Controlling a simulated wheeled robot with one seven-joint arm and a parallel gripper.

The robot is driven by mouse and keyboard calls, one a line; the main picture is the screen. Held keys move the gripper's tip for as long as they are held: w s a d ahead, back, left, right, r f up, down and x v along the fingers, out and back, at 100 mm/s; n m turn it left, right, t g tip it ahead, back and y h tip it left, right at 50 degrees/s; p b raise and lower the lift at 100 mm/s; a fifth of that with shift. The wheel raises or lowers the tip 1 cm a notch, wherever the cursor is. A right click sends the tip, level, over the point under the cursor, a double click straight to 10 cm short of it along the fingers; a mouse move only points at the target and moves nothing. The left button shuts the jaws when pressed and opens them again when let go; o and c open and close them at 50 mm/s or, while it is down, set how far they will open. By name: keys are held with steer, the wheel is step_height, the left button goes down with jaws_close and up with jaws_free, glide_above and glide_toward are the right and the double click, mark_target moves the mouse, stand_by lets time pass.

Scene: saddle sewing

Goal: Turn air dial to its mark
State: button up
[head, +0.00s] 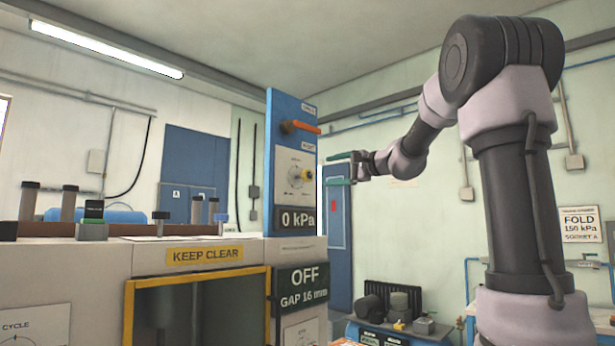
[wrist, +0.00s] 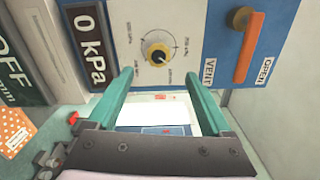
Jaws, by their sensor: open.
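The air dial (head: 297,177) is a round knob with a yellow part on a white scale plate, on the blue panel (head: 283,110). The dial's pointer and mark are too small to read surely. My gripper (head: 340,169) is to the right of the panel, apart from the dial. Its two green fingers (wrist: 160,82) are spread and empty.
An orange lever (head: 300,127) sits above the dial, beside VENT and OPEN labels in the wrist view. The machine bench with a KEEP CLEAR label (head: 205,254) extends left.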

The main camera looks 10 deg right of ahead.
mark_target(310, 174)
steer(key=w+a+m, duration=0.2)
steer(key=w+m, duration=0.1)
steer(key=m, duration=0.2)
steer(key=w+a+m, duration=0.2)
steer(key=w+m, duration=0.1)
steer(key=m, duration=0.2)
steer(key=w+a+m, duration=0.2)
steer(key=m, duration=0.3)
steer(key=shift+w+a, duration=0.25)
steer(key=shift+w, duration=0.15)
jaws_close()
